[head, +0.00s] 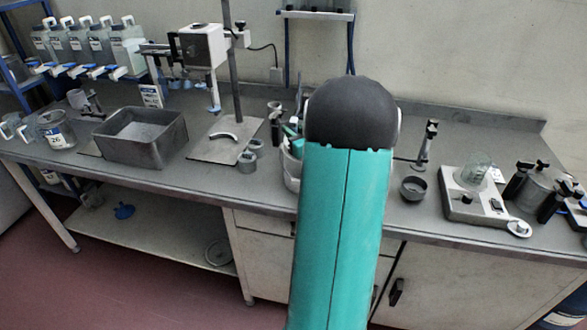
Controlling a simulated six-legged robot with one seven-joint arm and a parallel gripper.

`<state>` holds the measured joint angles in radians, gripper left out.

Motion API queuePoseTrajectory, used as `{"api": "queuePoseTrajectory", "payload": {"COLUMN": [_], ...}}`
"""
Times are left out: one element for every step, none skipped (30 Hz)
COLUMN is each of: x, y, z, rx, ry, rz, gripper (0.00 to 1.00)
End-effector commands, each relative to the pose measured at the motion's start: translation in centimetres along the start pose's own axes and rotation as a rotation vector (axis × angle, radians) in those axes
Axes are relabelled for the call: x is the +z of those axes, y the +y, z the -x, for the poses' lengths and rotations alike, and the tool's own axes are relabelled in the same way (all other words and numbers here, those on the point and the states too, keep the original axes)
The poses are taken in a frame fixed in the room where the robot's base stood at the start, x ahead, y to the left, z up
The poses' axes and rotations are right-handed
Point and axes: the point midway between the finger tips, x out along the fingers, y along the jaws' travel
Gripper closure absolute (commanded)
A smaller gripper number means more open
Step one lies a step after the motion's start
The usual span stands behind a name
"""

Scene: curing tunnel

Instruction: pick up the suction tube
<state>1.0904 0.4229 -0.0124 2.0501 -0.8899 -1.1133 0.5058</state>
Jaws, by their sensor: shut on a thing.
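My arm, teal with a dark rounded joint, rises through the middle of the head view and covers part of the bench. My gripper is not visible; it is hidden behind the arm or out of view. I cannot make out a suction tube with certainty.
A grey open bin (141,137) and a glass jar (56,132) stand on the bench at left. A pale container (291,172) with tools is partly behind my arm. A small dark bowl (413,188) and a hotplate (474,203) with a beaker stand at right.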

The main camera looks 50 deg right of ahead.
Motion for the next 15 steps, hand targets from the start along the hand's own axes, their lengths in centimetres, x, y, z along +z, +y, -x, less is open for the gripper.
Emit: {"api": "queuePoseTrajectory", "payload": {"x": [-0.1,-0.1,-0.1,-0.1,-0.1,-0.1,-0.1,-0.1,-0.2,-0.3,-0.4,-0.7,-0.9,-1.2,-1.6], "y": [0.0,0.0,0.0,0.0,0.0,0.0,0.0,0.0,0.0,0.0,0.0,0.0,0.0,0.0,0.0], "z": [0.0,0.0,0.0,0.0,0.0,0.0,0.0,0.0,0.0,0.0,0.0,0.0,0.0,0.0,0.0], "rx": [0.0,0.0,0.0,0.0,0.0,0.0,0.0,0.0,0.0,0.0,0.0,0.0,-0.001,-0.001,-0.001], "ry": [0.001,0.001,0.001,0.001,0.001,0.001,0.001,0.001,0.001,0.002,0.002,0.002,0.002,0.003,0.003], "rz": [0.001,0.001,0.001,0.001,0.001,0.001,0.001,0.001,0.001,0.001,0.001,0.002,0.002,0.003,0.003], "gripper": [1.0,1.0,1.0,1.0,1.0,1.0,1.0,1.0,1.0,1.0,1.0,1.0,1.0,1.0,1.0]}}
